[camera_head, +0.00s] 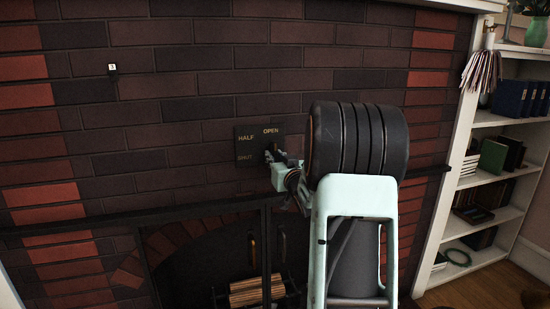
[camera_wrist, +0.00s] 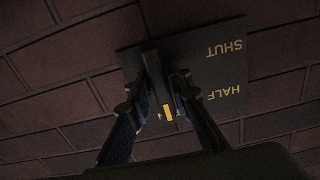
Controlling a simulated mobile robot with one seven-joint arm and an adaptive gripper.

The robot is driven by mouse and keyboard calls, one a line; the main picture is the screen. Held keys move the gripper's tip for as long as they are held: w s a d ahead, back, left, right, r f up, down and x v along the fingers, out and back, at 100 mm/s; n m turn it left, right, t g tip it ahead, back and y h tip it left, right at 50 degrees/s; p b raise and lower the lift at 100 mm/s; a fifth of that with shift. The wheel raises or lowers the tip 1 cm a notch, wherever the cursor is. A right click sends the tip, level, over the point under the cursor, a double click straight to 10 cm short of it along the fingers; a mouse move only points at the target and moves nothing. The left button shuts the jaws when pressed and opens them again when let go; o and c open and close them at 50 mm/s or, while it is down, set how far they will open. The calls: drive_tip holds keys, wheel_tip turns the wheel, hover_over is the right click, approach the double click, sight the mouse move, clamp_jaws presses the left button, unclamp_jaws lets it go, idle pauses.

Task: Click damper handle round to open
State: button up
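The damper's dark plate (camera_head: 245,133) is on the brick wall. It reads OPEN at top right, HALF at middle left and SHUT at lower left. The wrist view shows the plate (camera_wrist: 215,88) upside down, with SHUT and HALF readable and OPEN not visible. The dark handle (camera_wrist: 154,62) lies between my fingers, with a small yellow mark at its lower end. My gripper (camera_wrist: 167,80) straddles it. The left finger lies close against the bar; contact at the right finger is unclear. In the head view, my gripper (camera_head: 281,160) is at the plate's right side and hides most of the handle.
Below is the fireplace opening with a dark metal screen frame (camera_head: 266,235) and logs (camera_head: 258,291). A dark ledge (camera_head: 120,217) crosses the wall just above it. A white bookshelf (camera_head: 505,200) stands at the right.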

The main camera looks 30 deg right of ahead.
drive_tip(key=shift+o, duration=0.9)
drive_tip(key=shift+s, duration=0.15)
drive_tip(key=v, duration=1.1)
drive_tip(key=shift+s+a, duration=0.15)
drive_tip(key=shift+s, duration=0.2)
